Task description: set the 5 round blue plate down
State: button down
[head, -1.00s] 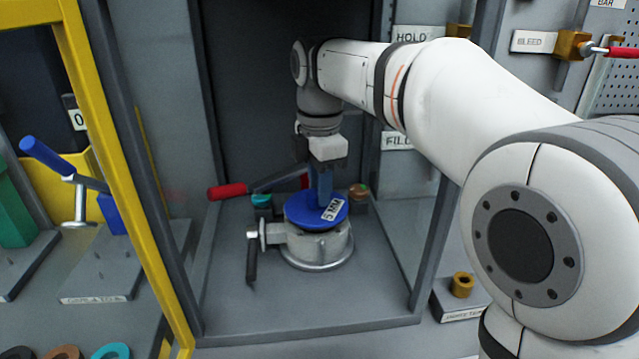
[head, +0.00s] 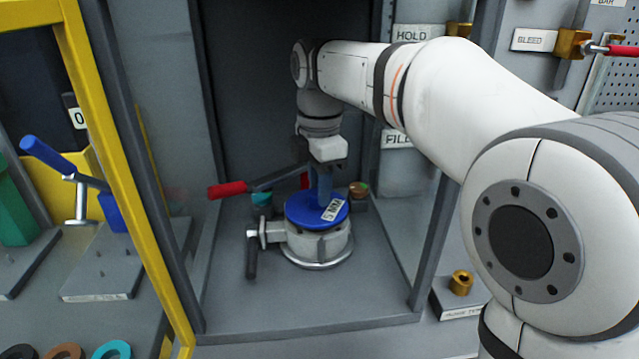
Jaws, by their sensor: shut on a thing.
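The round blue plate (head: 304,211), with a white "5 MM" label, lies over the top of a grey metal round fixture (head: 318,246). My gripper (head: 320,188) points down and is shut on the upright blue part at the middle of the plate. The fingertips are small and partly hidden, so the exact grip is hard to see. The plate looks about level. I cannot tell whether it rests fully on the fixture or sits slightly above it.
A red-handled lever (head: 228,190) reaches across behind the plate. A black-handled clamp (head: 251,258) hangs at the fixture's left. A teal piece (head: 261,199) and a brown-topped piece (head: 358,190) stand behind. The cabinet floor in front is clear; its frame posts flank both sides.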

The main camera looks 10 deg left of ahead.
jog(key=shift+f+b, duration=0.5)
jog(key=shift+f, duration=0.4)
jog(key=c, duration=1)
grip_release()
jog(key=shift+c, duration=0.2)
notch_tip(320, 180, up, 8)
jog(key=shift+f+p, duration=0.1)
jog(key=shift+p, duration=0.95)
jog(key=shift+d, duration=0.1)
